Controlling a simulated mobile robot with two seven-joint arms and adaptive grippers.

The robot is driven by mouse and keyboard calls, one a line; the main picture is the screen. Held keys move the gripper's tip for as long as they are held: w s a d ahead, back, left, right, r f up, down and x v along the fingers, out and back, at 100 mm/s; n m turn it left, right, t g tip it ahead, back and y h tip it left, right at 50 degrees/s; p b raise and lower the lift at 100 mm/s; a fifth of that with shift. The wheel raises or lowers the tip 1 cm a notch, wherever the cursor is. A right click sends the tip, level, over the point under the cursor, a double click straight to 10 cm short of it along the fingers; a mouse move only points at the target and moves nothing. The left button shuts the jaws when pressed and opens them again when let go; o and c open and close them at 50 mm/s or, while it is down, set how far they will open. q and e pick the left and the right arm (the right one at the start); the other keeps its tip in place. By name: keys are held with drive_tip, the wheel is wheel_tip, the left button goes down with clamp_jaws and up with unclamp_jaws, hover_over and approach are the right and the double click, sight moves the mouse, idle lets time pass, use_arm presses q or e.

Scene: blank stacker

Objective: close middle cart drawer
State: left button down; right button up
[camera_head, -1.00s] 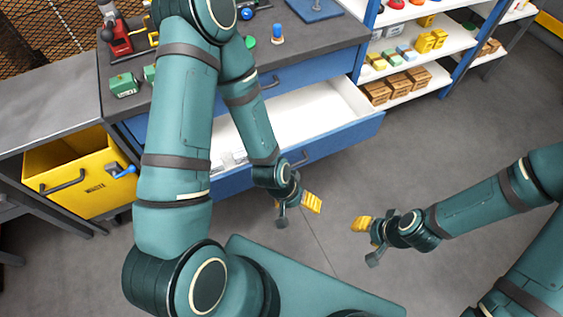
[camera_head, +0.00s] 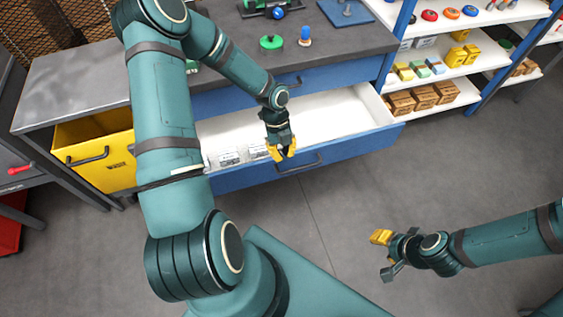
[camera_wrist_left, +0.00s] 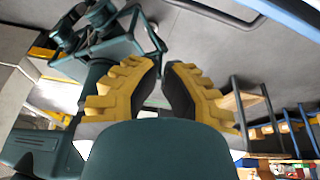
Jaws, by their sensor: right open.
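The drawer is blue with a pale inside. It stands pulled out under the grey-topped bench, below a shut blue drawer (camera_head: 320,76). Its front panel (camera_head: 355,148) has a dark bar handle (camera_head: 300,165). Small printed items (camera_head: 230,156) lie at its left end. My left gripper (camera_head: 284,153) points down at the drawer's front edge, just above and left of the handle; whether it touches cannot be told. In the left wrist view its yellow fingers (camera_wrist_left: 161,68) lean together with a narrow gap and nothing visible between them. My right gripper (camera_head: 384,255) is open and empty over the floor.
A shelf unit with small boxes (camera_head: 425,97) stands close to the drawer's right end. The grey floor (camera_head: 340,205) in front is clear.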

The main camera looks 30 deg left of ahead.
sight(278, 171)
use_arm(q)
drive_tip(key=shift+m, duration=0.7)
drive_tip(key=f+b, duration=0.1)
drive_tip(key=f, duration=0.2)
drive_tip(key=a+f, duration=0.1)
drive_tip(key=f, duration=0.2)
drive_tip(key=f+b, duration=0.1)
drive_tip(key=f, duration=0.2)
drive_tip(key=shift+a+f+b, duration=0.1)
drive_tip(key=shift+a+b, duration=0.25)
drive_tip(key=shift+w+a, duration=0.25)
drive_tip(key=shift+a, duration=0.15)
use_arm(e)
drive_tip(key=shift+w+d+f, duration=0.1)
drive_tip(key=shift+w+f, duration=0.05)
drive_tip(key=shift+f, duration=1.2)
use_arm(q)
drive_tip(key=shift+w+a, duration=0.1)
